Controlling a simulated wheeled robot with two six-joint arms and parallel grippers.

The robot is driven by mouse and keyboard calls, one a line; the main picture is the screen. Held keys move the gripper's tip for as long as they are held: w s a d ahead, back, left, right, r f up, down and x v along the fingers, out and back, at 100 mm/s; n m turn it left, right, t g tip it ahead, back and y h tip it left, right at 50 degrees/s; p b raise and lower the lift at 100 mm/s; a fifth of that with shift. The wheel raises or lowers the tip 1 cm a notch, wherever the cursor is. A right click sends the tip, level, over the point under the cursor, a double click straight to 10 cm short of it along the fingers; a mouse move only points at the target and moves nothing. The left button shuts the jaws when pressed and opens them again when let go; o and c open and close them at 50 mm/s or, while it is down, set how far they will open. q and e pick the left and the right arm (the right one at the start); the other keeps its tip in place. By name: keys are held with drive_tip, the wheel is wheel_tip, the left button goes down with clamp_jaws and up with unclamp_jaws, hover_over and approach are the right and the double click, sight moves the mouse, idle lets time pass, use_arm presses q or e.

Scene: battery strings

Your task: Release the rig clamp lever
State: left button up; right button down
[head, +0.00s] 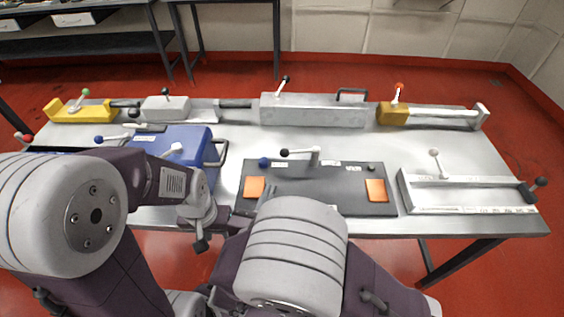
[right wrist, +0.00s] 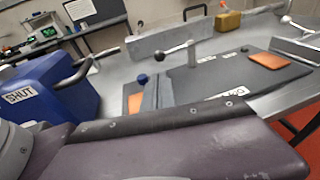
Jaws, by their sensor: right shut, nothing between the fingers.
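A dark rig plate (head: 345,200) with two orange pads lies at the table's middle front. On it a clamp lever (head: 299,152) reaches left from a pale upright post (head: 316,156) to a black knob. The lever also shows in the right wrist view (right wrist: 175,49), roughly level. My right gripper (head: 268,195) is mostly hidden behind my own arm. Its narrow grey fingers seem to show over the plate's front left, shut and empty, apart from the lever. My left gripper (head: 199,228) is over the front edge by the blue box; its fingers are unclear.
The blue box (head: 195,143) with a dark handle stands left of the plate and bears a SHUT label (right wrist: 20,96). A blue ball (head: 264,162) is near the lever. Other lever fixtures line the back, and a pale tray (head: 465,195) is at right.

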sight(283, 156)
drive_tip(key=b+x, duration=0.1)
drive_tip(key=x, duration=1.2)
drive_tip(key=shift+f, duration=0.1)
drive_tip(key=shift+w, duration=0.1)
drive_tip(key=shift+w+a, duration=0.4)
drive_tip(key=shift+w, duration=0.35)
drive_tip(key=shift+w+a+b, duration=0.15)
drive_tip(key=shift+w+b, duration=0.15)
drive_tip(key=shift+w, duration=0.4)
drive_tip(key=shift+w+a+b, duration=0.15)
drive_tip(key=shift+w+b, duration=0.1)
drive_tip(key=shift+w, duration=0.5)
drive_tip(key=shift+w+a+r, duration=0.1)
drive_tip(key=shift+w+r, duration=0.05)
drive_tip(key=shift+r, duration=0.15)
